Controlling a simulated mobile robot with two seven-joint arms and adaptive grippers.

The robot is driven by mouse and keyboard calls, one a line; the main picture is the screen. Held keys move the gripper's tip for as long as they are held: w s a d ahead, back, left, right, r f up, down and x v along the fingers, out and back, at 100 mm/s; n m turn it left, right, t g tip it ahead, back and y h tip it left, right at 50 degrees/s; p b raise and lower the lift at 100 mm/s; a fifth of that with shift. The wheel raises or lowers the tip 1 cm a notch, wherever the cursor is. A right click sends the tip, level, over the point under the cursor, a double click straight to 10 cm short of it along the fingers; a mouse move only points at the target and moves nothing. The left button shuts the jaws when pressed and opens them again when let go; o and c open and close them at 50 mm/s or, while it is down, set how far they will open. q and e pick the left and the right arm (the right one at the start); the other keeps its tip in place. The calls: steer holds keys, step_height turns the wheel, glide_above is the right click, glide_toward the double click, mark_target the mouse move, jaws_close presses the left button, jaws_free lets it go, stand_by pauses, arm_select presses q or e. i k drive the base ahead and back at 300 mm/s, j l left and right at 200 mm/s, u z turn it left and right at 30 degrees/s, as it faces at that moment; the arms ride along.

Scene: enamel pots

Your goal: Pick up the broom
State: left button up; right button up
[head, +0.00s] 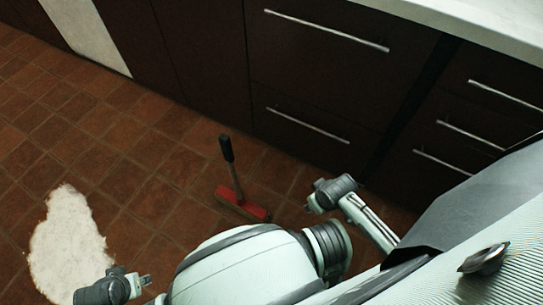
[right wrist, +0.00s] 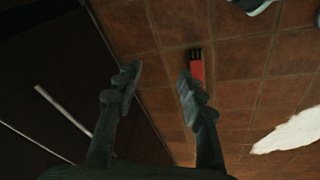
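The broom stands upright on the tiled floor, with a black grip (head: 226,148) at the top of its handle and a red head (head: 242,206) at the floor. In the right wrist view the red part of the broom (right wrist: 197,70) shows beyond one finger, which may hide some of it. My right gripper (head: 312,199) is to the right of the broom and apart from it. In the right wrist view it is open and empty, its two fingers (right wrist: 157,85) well apart. My left gripper (head: 146,283) is low at the left, far from the broom, and its fingers look apart with nothing between them.
Dark cabinets (head: 205,60) with long metal handles (head: 325,30) line the back and right, close behind the broom. A pale counter (head: 480,28) tops them. A white patch (head: 70,245) lies on the floor at the left.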

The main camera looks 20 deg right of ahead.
mark_target(235, 201)
steer(key=z, duration=0.25)
steer(key=i+j+z, duration=0.15)
steer(key=j, duration=0.2)
steer(key=i+j+z, duration=0.15)
steer(key=j, duration=0.25)
steer(key=i+j+z, duration=0.15)
steer(key=j, duration=0.2)
